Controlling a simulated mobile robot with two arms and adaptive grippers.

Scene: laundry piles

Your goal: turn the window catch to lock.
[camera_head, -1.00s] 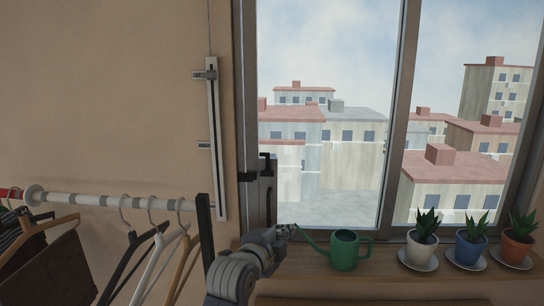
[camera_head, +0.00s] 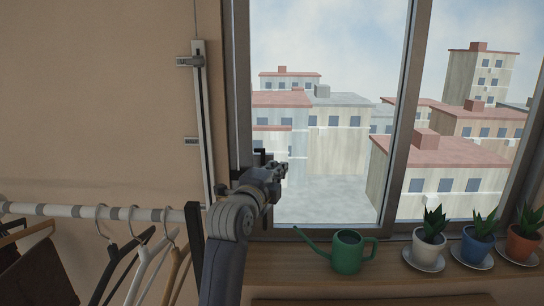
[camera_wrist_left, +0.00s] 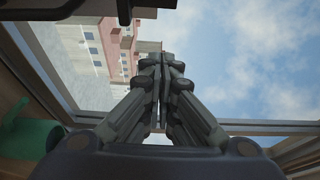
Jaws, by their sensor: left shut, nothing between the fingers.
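The dark window catch (camera_head: 262,156) is on the left upright of the window frame (camera_head: 243,80). Only its upper part shows in the head view; my left gripper and wrist hide the rest. My left gripper (camera_head: 283,171) is raised in front of the catch, with its fingertips to the right of it. In the wrist view the gripper (camera_wrist_left: 162,58) is shut and empty, its fingers together. A dark bar (camera_wrist_left: 124,12), which looks like part of the catch, shows above the fingertips there. I cannot tell whether they touch. My right gripper is not in view.
A green watering can (camera_head: 347,252) and several potted plants, one in a white pot (camera_head: 428,249), stand on the wooden sill (camera_head: 300,262). A clothes rail (camera_head: 70,211) with hangers is at the left.

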